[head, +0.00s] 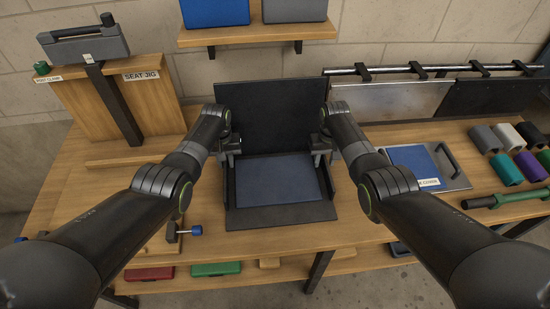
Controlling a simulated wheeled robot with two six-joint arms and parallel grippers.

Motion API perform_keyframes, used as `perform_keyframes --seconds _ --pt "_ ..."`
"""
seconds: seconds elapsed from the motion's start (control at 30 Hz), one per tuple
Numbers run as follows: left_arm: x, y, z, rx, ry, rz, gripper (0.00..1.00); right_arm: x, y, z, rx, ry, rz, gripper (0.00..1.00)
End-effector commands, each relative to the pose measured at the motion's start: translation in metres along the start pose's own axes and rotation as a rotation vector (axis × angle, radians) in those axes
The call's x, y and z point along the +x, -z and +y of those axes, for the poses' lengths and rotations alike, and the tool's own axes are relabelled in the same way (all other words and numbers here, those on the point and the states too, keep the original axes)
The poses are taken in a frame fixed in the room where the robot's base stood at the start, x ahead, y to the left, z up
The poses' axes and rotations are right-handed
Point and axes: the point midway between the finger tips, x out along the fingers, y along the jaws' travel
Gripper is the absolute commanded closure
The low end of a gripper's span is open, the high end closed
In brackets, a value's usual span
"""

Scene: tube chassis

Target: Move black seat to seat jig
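A black seat (272,118) with an upright back panel stands mid-table, with a dark blue pad (277,180) on its flat base. The wooden stand labelled SEAT JIG (155,108) is at the left, with a dark post leaning on it and a grey block (85,48) on top. My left gripper (231,154) is at the left side of the seat, where back and base meet. My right gripper (319,154) is at the matching spot on the right side. Both fingertips are small and partly hidden, so I cannot tell whether they grip the seat.
A shelf with blue and grey boxes (215,12) is on the wall behind. At the right are a blue panel with a handle (425,165), several coloured grips (506,170) and a green-handled bar (508,198). A blue-knobbed clamp (184,231) sits at the front left edge.

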Motion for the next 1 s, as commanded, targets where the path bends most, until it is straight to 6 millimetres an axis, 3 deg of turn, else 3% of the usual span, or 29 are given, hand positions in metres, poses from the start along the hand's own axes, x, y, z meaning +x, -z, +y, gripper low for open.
perform_keyframes --seconds 0.43,0.6,0.7,1.0 --pt "0.0043 0.0 0.0003 0.0 -0.001 0.001 0.8 0.0047 -0.0002 -0.0002 0.0 0.0 0.001 0.65" --pt "0.0043 -0.0001 0.0002 0.0 0.0 0.001 1.0 0.0046 -0.0002 -0.0001 0.0 0.0 0.001 0.85" --pt "0.0044 -0.0001 0.0001 0.0 0.0 0.001 1.0 0.0046 -0.0002 -0.0001 0.0 0.0 0.0 0.98" --pt "0.0044 -0.0002 0.0 0.0 0.0 0.001 1.0 0.0046 -0.0002 0.0 0.0 0.0 0.0 1.0"
